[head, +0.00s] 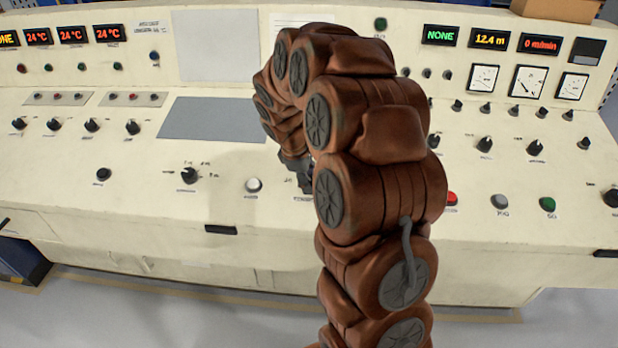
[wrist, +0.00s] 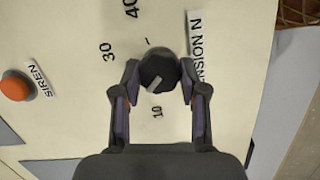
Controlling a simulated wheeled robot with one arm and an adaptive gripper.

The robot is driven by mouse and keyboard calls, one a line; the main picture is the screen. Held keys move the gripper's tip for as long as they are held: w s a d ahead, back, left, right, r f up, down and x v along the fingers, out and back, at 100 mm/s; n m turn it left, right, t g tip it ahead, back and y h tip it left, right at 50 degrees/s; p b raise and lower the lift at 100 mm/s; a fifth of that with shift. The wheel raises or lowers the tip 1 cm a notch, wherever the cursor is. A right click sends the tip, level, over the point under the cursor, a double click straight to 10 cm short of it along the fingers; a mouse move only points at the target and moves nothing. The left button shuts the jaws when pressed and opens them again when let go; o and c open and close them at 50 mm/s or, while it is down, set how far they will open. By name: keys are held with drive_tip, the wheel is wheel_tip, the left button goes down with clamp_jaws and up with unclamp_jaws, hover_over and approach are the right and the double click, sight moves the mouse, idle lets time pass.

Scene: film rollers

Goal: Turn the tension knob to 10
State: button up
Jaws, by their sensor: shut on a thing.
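The black tension knob (wrist: 158,71) sits on the cream panel in the wrist view, beside a partly covered label (wrist: 196,45) ending in "NSION N". My gripper (wrist: 159,78) is shut on the knob, one finger on each side. A grey pointer mark on the knob slants toward the lower left, roughly toward the 10 marking (wrist: 157,112) but not clearly in line with it. The 30 (wrist: 106,51) and 40 (wrist: 130,8) markings lie to the upper left. In the head view my arm hides the knob and most of the gripper.
An orange siren button (wrist: 15,88) is left of the knob in the wrist view. In the head view a white button (head: 254,185), a black knob (head: 189,175) and a red button (head: 451,198) flank my arm on the console (head: 140,205). Floor shows in front.

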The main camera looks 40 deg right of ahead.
drive_tip(key=n+p, duration=0.1)
drive_tip(key=n, duration=0.2)
drive_tip(key=shift+a+n+t+h, duration=0.1)
drive_tip(key=shift+n+t+h, duration=0.2)
drive_tip(key=shift+s+n+t+p, duration=0.1)
drive_tip(key=shift+n+t+p, duration=0.2)
drive_tip(key=shift+n+p, duration=0.8)
drive_tip(key=shift+n, duration=0.4)
drive_tip(key=o, duration=1.1)
drive_tip(key=shift+o, duration=0.2)
drive_tip(key=v, duration=1.2)
drive_tip(key=shift+a+f, duration=0.1)
